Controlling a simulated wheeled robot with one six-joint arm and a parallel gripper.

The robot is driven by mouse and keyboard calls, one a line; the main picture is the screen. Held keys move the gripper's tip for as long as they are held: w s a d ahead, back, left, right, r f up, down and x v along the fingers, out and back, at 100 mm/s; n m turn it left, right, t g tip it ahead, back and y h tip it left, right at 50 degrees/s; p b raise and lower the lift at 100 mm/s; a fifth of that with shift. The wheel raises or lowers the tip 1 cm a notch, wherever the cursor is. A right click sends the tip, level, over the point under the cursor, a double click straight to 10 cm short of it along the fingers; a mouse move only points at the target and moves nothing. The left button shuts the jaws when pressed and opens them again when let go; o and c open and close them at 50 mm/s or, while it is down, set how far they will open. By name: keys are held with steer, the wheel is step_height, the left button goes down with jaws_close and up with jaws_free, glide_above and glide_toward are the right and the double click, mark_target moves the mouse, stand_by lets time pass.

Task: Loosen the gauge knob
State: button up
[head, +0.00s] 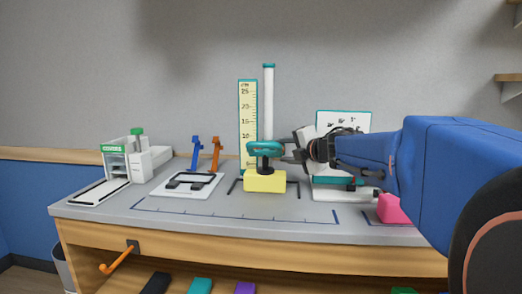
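The height gauge stands at the middle back of the bench, with a white post (268,100) capped in teal. A yellow scale (247,110) with numbers stands just left of the post. A teal carriage (262,149) sits low on the post, above a yellow block (265,182). My gripper (287,151) is at the right end of the carriage, pointing left. Its fingertips overlap the carriage's right end in the head view. I cannot make out the knob or whether the fingers touch it. The finger gap is too small to judge.
A white board (343,122) stands behind my arm, with a pink block (392,209) at the right. A white tray (187,193), blue and orange hooks, and a white device (134,158) with a green top are left. The front middle of the bench (235,211) is clear.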

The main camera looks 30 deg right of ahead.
jaws_close()
steer(key=shift+r+n+g, duration=0.15)
steer(key=shift+n+g, duration=0.15)
steer(key=shift+w+a+r+n+g+h, duration=0.1)
steer(key=shift+a+r+n+g+h, duration=0.05)
steer(key=shift+n+g+h, duration=0.45)
steer(key=shift+r+n+g+h, duration=0.15)
steer(key=shift+n+g+h, duration=0.15)
steer(key=shift+n+g, duration=0.35)
steer(key=shift+a, duration=0.1)
stand_by(0.4)
